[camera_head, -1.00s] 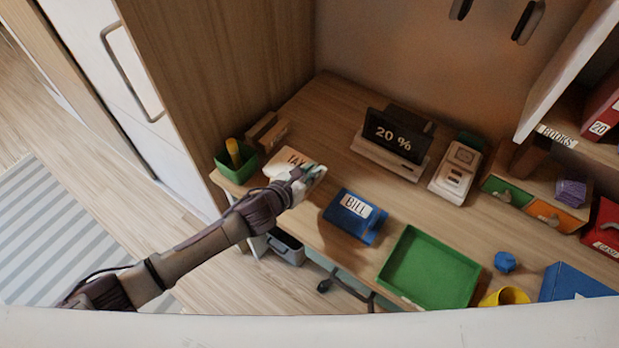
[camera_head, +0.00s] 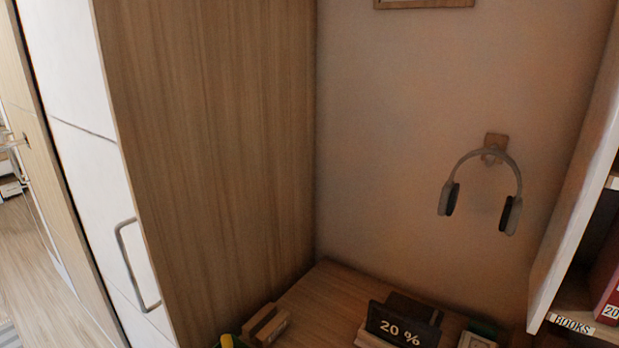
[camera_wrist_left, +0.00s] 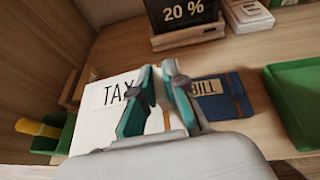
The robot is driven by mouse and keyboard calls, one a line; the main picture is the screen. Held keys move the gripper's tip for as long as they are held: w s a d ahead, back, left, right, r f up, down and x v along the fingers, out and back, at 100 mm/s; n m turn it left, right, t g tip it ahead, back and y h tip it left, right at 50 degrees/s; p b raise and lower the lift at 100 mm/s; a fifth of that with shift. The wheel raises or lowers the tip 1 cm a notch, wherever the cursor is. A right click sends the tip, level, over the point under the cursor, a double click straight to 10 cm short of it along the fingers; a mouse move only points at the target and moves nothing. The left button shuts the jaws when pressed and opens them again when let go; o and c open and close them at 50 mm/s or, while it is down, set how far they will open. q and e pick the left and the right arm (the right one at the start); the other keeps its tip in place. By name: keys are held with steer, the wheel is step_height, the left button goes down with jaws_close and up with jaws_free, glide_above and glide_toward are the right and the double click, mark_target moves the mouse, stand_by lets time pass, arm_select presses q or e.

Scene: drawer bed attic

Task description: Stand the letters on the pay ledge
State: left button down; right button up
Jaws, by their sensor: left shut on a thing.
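The white TAX letter (camera_wrist_left: 103,118) shows in the left wrist view, its label facing up. My left gripper (camera_wrist_left: 158,74) is shut on this letter at its right side, and the fingers cover part of it. The blue BILL letter (camera_wrist_left: 237,100) lies on the desk just right of the fingers, partly hidden by them. No ledge marked as the pay ledge can be made out. My right gripper is in neither view.
A wooden slotted block (camera_head: 265,326) stands at the desk's left, by the wood side panel (camera_head: 210,150). A 20 % display (camera_head: 402,328) stands at the back. A green tray (camera_wrist_left: 298,95) lies right, a green box with a yellow item (camera_wrist_left: 38,128) left. Headphones (camera_head: 480,185) hang on the wall.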

arm_select(q)
steer(key=a+r+n+t+y, duration=0.1)
steer(key=a+r+n+y, duration=0.2)
steer(key=a+r, duration=0.3)
steer(key=a+r+n+t+y, duration=0.1)
steer(key=a+r+n+y, duration=0.2)
steer(key=a, duration=1.3)
step_height(320, 180, up, 3)
steer(key=shift+s+a+r+y, duration=0.2)
steer(key=shift+a+y, duration=0.15)
steer(key=shift+y, duration=0.15)
